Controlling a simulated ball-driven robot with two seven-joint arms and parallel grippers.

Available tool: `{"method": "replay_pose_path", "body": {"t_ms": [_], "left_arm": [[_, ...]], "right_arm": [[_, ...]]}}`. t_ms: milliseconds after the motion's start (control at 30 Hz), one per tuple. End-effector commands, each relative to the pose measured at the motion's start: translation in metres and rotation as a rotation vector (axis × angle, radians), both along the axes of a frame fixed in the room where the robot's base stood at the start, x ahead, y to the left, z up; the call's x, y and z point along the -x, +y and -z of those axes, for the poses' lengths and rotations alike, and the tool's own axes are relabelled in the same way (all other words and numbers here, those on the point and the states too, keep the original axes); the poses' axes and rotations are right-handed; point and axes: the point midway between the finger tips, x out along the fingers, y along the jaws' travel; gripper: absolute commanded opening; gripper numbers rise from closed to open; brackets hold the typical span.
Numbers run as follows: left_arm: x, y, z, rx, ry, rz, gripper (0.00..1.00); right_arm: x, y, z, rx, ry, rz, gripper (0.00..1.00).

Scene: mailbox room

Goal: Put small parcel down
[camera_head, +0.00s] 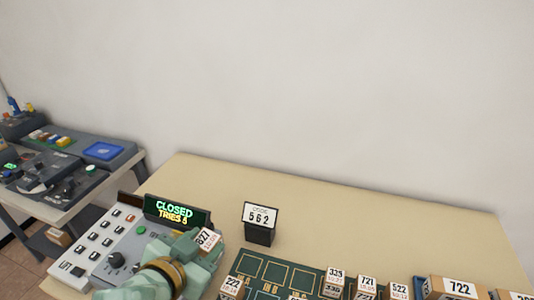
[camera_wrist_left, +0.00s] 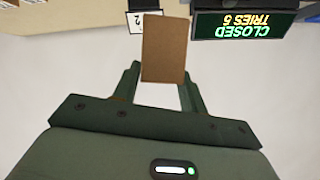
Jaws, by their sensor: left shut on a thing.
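The small parcel (camera_head: 209,240) is a cardboard box with a white label reading 827. My left gripper (camera_head: 198,248) is shut on it and holds it beside the keypad panel. In the left wrist view the parcel (camera_wrist_left: 164,52) shows as a plain brown face between the two fingers of the left gripper (camera_wrist_left: 163,80). I cannot tell how high the parcel is above the surface. My right gripper is not in view.
A keypad panel (camera_head: 107,243) has a display (camera_head: 177,211) reading CLOSED, TRIES 5. A code stand (camera_head: 260,222) reads 562. A green board (camera_head: 280,273) with marked cells lies at the front. Several labelled parcels, including 722 (camera_head: 455,288), stand right. The back of the table (camera_head: 350,220) is clear.

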Motion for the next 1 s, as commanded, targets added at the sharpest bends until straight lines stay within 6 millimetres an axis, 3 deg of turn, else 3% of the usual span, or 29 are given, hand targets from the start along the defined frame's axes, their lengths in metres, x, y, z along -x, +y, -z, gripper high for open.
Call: {"method": "replay_pose_path", "body": {"t_ms": [100,200,300,867,1000], "left_arm": [[-0.016,0.046,-0.019,0.006,0.001,-0.175,0.09],[-0.021,0.072,-0.028,0.005,0.002,-0.263,0.09],[-0.023,0.086,-0.032,-0.001,0.002,-0.306,0.09],[-0.022,0.084,-0.028,-0.002,0.003,-0.305,0.09],[-0.022,0.084,-0.035,0.009,0.005,-0.304,0.09]], "right_arm": [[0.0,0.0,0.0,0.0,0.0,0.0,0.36],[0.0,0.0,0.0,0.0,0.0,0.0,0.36],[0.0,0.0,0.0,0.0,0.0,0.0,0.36],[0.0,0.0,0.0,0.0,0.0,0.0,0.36],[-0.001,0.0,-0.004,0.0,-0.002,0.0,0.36]]}}
